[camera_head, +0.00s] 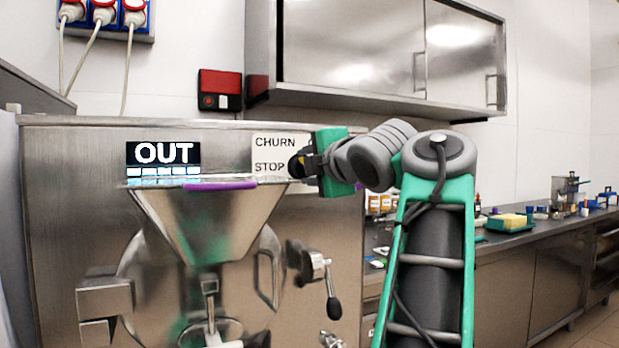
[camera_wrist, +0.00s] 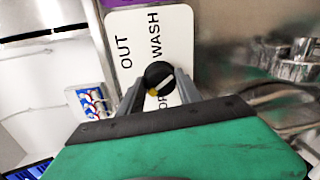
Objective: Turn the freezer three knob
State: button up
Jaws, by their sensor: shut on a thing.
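The freezer knob (camera_wrist: 157,72) is small, round and black, with a white mark and a yellow spot on its face. It sits on a white label plate (camera_wrist: 125,25) on the freezer front. In the wrist view the plate reads OUT and WASH; in the head view it (camera_head: 275,142) reads CHURN and STOP. My gripper (camera_wrist: 158,86) is shut on the knob, one grey finger on each side. In the head view my gripper (camera_head: 303,165) is at the plate's right side and hides part of it. A display (camera_head: 163,155) on the freezer reads OUT.
A steel hopper (camera_head: 210,220) with a purple strip stands left of and below the knob. A black-handled lever (camera_head: 333,300) is below. A steel cabinet (camera_head: 350,50) hangs above. A counter (camera_head: 530,238) with several items runs along the right.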

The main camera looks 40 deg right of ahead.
jog(key=n+h+b, duration=0.1)
jog(key=n+b, duration=0.4)
jog(key=n, duration=0.5)
jog(key=shift+a+r+n+b, duration=0.1)
jog(key=shift+a+n+b, duration=0.05)
jog(key=shift+n+b, duration=0.2)
dwell(0.4)
jog(key=o, duration=1.3)
jog(key=shift+c, duration=0.2)
jog(key=shift+o, duration=0.5)
jog(key=shift+w, duration=0.1)
jog(key=v, duration=0.7)
jog(key=shift+s+f, duration=0.2)
jog(key=shift+s, duration=0.2)
jog(key=shift+a, duration=0.15)
